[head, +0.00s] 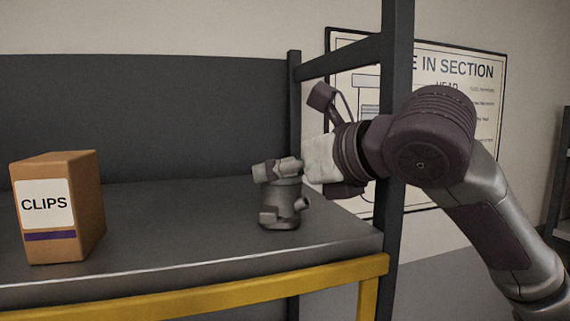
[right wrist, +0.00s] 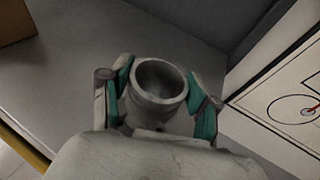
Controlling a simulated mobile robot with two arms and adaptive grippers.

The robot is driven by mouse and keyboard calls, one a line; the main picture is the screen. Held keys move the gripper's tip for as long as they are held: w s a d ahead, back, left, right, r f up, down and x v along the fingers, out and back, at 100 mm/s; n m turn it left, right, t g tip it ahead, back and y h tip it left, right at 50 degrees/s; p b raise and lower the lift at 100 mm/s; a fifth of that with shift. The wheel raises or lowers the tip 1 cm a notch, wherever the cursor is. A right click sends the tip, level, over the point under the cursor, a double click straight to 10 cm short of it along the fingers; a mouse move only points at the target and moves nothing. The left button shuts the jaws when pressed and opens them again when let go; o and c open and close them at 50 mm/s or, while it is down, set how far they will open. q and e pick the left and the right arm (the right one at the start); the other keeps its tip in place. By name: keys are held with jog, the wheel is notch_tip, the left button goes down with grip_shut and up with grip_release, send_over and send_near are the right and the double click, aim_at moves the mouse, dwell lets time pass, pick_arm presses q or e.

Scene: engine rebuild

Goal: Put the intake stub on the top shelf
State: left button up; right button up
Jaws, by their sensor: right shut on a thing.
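The intake stub (head: 281,207) is a grey metal, pipe-like part standing upright at the right end of the shelf board (head: 180,225). Its base appears to be at the shelf surface; I cannot tell whether it bears on it fully. My right gripper (head: 278,171) comes in from the right and is shut on the upper part of the stub. In the right wrist view, the stub's round open mouth (right wrist: 160,80) sits between the teal finger pads. My left gripper is not in view.
An orange-brown box labelled CLIPS (head: 85,205) stands on the left of the shelf, well apart from the stub. A dark upright post (head: 394,235) stands at the shelf's front right corner, close to my right arm. A poster (head: 460,62) hangs behind.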

jog(key=shift+w+a, duration=0.1)
jog(key=shift+a, duration=0.05)
jog(key=o, duration=1)
jog(key=shift+a+f, duration=0.1)
jog(key=shift+f, duration=0.05)
jog(key=o, duration=0.4)
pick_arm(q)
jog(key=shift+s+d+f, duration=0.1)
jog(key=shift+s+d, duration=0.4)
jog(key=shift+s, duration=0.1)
pick_arm(e)
jog(key=shift+s+d+b, duration=0.25)
jog(key=shift+d+b, duration=0.1)
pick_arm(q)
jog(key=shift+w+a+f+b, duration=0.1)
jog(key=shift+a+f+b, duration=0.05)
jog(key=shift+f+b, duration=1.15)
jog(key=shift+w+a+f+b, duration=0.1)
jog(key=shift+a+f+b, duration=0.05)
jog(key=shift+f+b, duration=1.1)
pick_arm(e)
jog(key=shift+r+v, duration=0.1)
jog(key=shift+v, duration=2.75)
jog(key=shift+r+v, duration=0.15)
jog(key=shift+v, duration=2.7)
